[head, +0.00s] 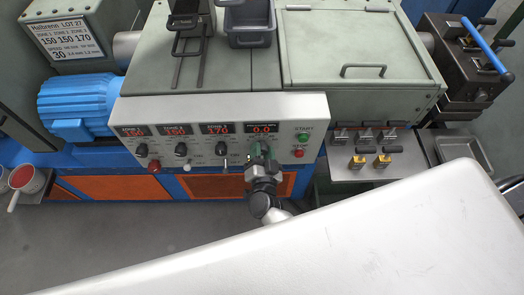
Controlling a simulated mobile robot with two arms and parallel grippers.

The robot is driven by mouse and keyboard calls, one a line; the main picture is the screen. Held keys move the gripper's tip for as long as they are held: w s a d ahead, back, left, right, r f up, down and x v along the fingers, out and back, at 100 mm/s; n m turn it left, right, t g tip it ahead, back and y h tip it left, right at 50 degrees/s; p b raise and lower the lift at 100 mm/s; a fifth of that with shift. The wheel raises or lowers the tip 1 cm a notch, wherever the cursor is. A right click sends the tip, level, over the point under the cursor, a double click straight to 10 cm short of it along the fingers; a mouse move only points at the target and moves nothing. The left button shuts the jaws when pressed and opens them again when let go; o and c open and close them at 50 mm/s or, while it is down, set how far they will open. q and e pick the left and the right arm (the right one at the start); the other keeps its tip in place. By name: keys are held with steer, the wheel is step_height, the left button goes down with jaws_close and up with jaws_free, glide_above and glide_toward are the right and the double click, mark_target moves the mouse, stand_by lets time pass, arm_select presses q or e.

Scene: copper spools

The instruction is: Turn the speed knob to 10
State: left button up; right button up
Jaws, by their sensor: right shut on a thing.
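The control panel (225,108) carries a row of red displays with dark knobs below them. The rightmost display (262,128) appears to read 0.0. My right gripper (259,154) is at the panel directly below this display, shut on the speed knob, which its fingers hide. The knob's pointer and scale cannot be made out. The other knobs (181,149) to the left are free. My left gripper is not in view.
A green START button (303,136) and a red button (298,153) sit just right of my gripper. A red knob (154,167) and small levers line the panel's lower edge. A metal shelf with brass-coloured pieces (357,162) stands at the right.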

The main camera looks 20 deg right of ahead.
stand_by(0.4)
steer(key=o, duration=0.9)
steer(key=shift+s, duration=0.1)
steer(key=b+v, duration=0.1)
steer(key=v, duration=0.9)
steer(key=shift+s+a+b, duration=0.15)
steer(key=shift+s+b, duration=0.15)
steer(key=shift+s, duration=0.05)
steer(key=shift+f, duration=0.15)
